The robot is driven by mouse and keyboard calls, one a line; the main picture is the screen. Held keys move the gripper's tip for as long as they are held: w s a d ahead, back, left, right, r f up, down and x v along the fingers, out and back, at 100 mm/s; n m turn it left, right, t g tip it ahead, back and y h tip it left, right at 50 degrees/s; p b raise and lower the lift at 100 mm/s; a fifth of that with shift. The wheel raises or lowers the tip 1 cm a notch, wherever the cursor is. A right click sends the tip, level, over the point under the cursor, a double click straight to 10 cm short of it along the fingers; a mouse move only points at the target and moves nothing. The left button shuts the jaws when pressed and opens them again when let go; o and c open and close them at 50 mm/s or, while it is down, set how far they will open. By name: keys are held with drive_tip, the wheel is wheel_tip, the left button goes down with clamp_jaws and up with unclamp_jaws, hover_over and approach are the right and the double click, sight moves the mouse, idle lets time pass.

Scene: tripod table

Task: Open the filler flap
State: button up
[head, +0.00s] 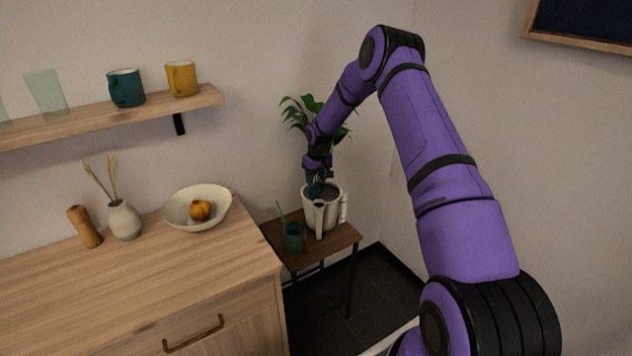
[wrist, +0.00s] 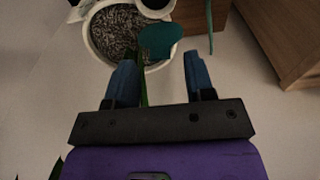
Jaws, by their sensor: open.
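A white planter pot (head: 328,215) with dark soil stands on a small brown tripod table (head: 343,236). It fills the top left of the wrist view (wrist: 97,48). The teal filler flap (wrist: 160,38) shows over the pot's rim, just beyond my fingertips. In the head view the flap (head: 316,188) is small and partly covered by my wrist. A dark round opening (wrist: 155,3) with a white rim is cut off at the top of the wrist view. I cannot tell the flap's exact angle. My gripper (wrist: 159,62) is open, its blue fingers apart, above the pot.
Green leaves (head: 293,113) rise around my wrist, and a stem passes between my fingers. A teal cup (head: 294,237) with a stick stands left of the pot. A wooden cabinet (head: 160,270) with a bowl (head: 180,212) is on the left. Walls close in behind.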

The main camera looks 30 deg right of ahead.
wheel_tip(320, 180, up, 9)
drive_tip(key=s, duration=0.1)
idle(0.3)
